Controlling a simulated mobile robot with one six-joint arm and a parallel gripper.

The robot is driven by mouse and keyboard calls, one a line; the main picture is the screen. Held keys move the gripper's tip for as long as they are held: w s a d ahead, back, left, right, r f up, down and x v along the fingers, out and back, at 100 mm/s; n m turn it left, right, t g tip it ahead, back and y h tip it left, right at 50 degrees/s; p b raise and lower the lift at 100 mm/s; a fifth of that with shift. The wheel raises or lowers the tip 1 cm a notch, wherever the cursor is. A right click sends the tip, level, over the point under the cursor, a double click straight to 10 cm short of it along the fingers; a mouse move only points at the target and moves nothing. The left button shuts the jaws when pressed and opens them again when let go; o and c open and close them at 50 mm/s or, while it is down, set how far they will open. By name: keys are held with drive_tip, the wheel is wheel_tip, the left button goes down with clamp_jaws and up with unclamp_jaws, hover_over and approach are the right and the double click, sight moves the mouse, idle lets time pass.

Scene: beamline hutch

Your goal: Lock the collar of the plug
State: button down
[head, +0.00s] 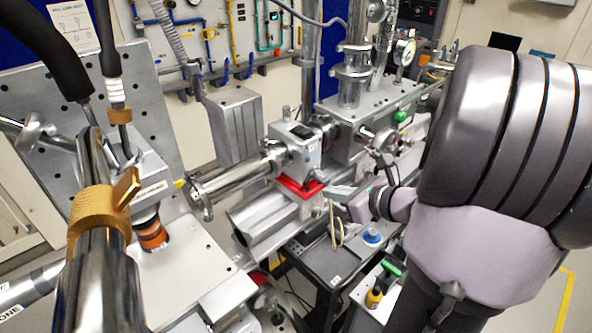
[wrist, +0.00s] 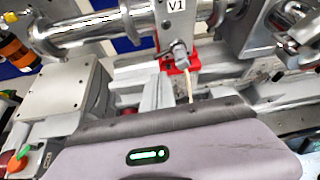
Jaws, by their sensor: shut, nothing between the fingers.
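A thick black cable (head: 62,55) runs down to a shiny metal plug body (head: 98,275) at the near left of the head view. A knurled brass collar (head: 100,212) with a flat wing tab (head: 127,187) sits around it; its lock state cannot be read. A second black cable with a white ribbed sleeve ends in a smaller brass ring (head: 119,116) behind it. I cannot tell for sure which is the task's plug. My gripper (head: 338,191) is shut and empty, in front of the beamline and well right of both collars. The wrist view shows neither collar clearly.
A steel beam pipe (head: 235,175) and a valve block on a red bracket (head: 300,187) lie between my gripper and the collars. A white plate (head: 185,262) is at the lower left. A dark cart (head: 315,262) stands below my gripper.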

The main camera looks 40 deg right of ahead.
sight(322, 180)
drive_tip(key=b+x, duration=0.1)
drive_tip(key=x, duration=0.7)
drive_tip(key=shift+b, duration=0.3)
drive_tip(key=shift+s+r+y+p, duration=0.1)
drive_tip(key=shift+r+y+p, duration=0.25)
drive_tip(key=shift+p, duration=0.65)
drive_tip(key=d+r+m+y+p, duration=0.1)
drive_tip(key=m+y+p, duration=0.1)
drive_tip(key=m+p, duration=0.1)
drive_tip(key=d+r+m+t+y+p, duration=0.1)
drive_tip(key=m+y+p, duration=0.2)
drive_tip(key=p, duration=0.3)
drive_tip(key=r+m+y+p, duration=0.2)
drive_tip(key=m+p, duration=0.2)
drive_tip(key=p, duration=0.1)
drive_tip(key=shift+d+r+t+y, duration=0.15)
drive_tip(key=shift+d+t+y, duration=0.15)
drive_tip(key=shift+d, duration=0.2)
drive_tip(key=shift+r, duration=0.1)
